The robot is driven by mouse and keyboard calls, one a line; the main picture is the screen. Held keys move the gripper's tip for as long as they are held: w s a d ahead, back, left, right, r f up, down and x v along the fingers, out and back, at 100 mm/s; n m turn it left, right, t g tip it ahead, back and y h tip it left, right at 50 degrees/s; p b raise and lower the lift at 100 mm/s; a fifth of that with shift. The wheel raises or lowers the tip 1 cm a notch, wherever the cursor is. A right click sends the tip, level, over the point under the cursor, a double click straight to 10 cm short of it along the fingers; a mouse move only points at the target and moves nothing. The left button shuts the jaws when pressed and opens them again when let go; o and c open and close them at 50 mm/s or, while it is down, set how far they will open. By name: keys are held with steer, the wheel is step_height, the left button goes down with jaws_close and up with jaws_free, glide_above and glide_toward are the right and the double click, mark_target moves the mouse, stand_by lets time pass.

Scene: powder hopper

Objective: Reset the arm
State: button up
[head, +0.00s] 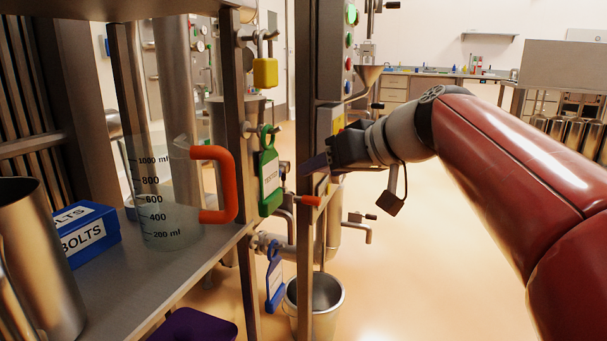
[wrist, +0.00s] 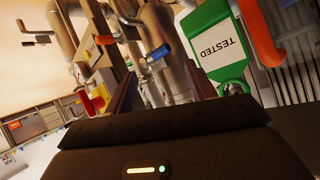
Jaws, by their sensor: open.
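My gripper (head: 312,166) is at the end of my red arm, which reaches in from the right in the head view. It is beside the metal frame post, with its fingers pointing left toward the pipes and valves. In the wrist view my gripper (wrist: 160,88) has its two dark fingers apart, and I see nothing held between them. A green tag (head: 269,178) hangs just left of the fingers in the head view. In the wrist view the green tag (wrist: 219,42), reading TESTED, is close by the right finger. Contact cannot be told.
A shelf (head: 190,270) at left holds a graduated beaker (head: 165,190) with an orange handle, a blue BOLTS box (head: 88,232) and a metal cylinder (head: 38,260). A yellow padlock (head: 265,72) and blue tag (head: 274,280) hang nearby. A bucket (head: 325,300) stands below. Floor right is clear.

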steer(key=s+d+f+m+g+h+p, duration=0.1)
steer(key=s+d+f+m+h+p, duration=0.2)
steer(key=s+f, duration=0.6)
steer(key=s+d+f+m+g+h+p, duration=0.1)
steer(key=s+d+f+m+h+p, duration=0.2)
steer(key=s+d+f+h, duration=0.2)
steer(key=s+d+f, duration=0.3)
steer(key=s+f, duration=0.2)
steer(key=s, duration=0.2)
steer(key=shift+s+g, duration=0.4)
